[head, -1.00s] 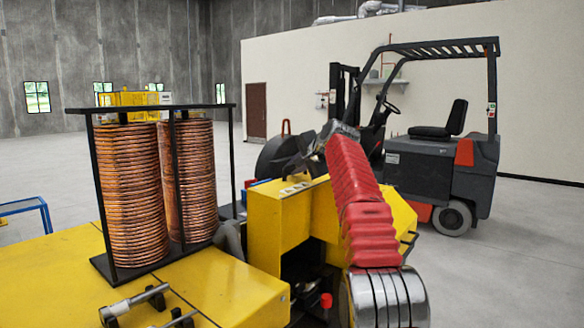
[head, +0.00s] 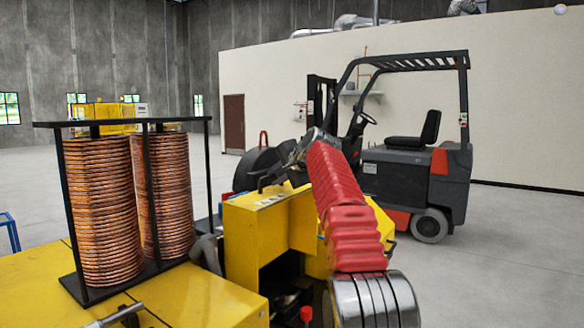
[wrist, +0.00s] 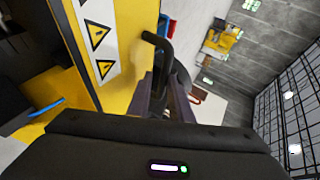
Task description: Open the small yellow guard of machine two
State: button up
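In the wrist view, a yellow panel (wrist: 133,28) with a white strip of black and yellow warning triangles stands upper left. I take it for the guard. A bent black handle (wrist: 158,48) stands at its right edge. My gripper (wrist: 160,80) has its two dark fingers at this handle, and the bar runs down between them. Whether the fingers press on it I cannot tell. In the head view, my red-sleeved arm reaches away over a yellow housing; the gripper is not clear against the dark parts there.
A black rack (head: 205,160) holds two copper coils (head: 105,205) at left. A grey and red forklift (head: 410,170) stands at right behind my arm, before a pale wall (head: 280,75). Open floor (head: 500,250) lies at right. A red-brown loop (wrist: 196,93) shows right of my fingers.

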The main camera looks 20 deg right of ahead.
jog(key=v, duration=1.1)
jog(key=shift+s, duration=0.4)
